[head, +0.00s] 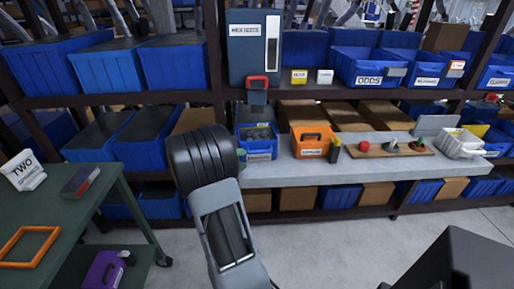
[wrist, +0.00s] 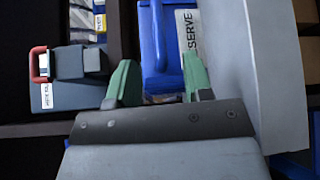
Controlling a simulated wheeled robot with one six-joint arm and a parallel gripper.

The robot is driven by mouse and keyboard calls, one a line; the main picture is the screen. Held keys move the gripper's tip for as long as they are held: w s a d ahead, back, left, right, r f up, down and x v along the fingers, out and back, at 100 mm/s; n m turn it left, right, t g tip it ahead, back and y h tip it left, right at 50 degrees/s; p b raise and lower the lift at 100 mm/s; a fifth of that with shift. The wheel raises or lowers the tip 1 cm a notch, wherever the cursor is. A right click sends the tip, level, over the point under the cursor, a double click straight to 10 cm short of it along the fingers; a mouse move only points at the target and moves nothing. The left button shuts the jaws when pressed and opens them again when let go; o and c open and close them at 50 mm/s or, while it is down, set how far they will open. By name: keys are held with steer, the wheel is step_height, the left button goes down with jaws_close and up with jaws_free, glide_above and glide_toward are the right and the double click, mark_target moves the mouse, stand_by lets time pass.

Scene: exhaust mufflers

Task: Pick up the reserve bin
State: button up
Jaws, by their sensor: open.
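The reserve bin (head: 246,133) is a small blue open bin with a white label on its front. In the head view it stands at the left end of the pale grey bench, holding grey pieces. In the wrist view the bin (wrist: 150,50) appears turned sideways, its label partly readable as "SERVE". My gripper (wrist: 160,82) is open, with its two green fingers apart. Part of the bin shows ahead and between the fingertips; I cannot tell the remaining distance or any contact.
A grey-blue dispenser with a red catch (head: 257,82) hangs just above and behind the bin. An orange bin (head: 311,141) stands to its right, then a wooden board with small knobs (head: 388,150). A green cart (head: 60,205) is at left. Floor is clear at centre right.

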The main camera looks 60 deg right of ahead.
mark_target(256, 153)
steer(key=shift+x, duration=4)
steer(key=shift+r, duration=0.1)
jaws_close()
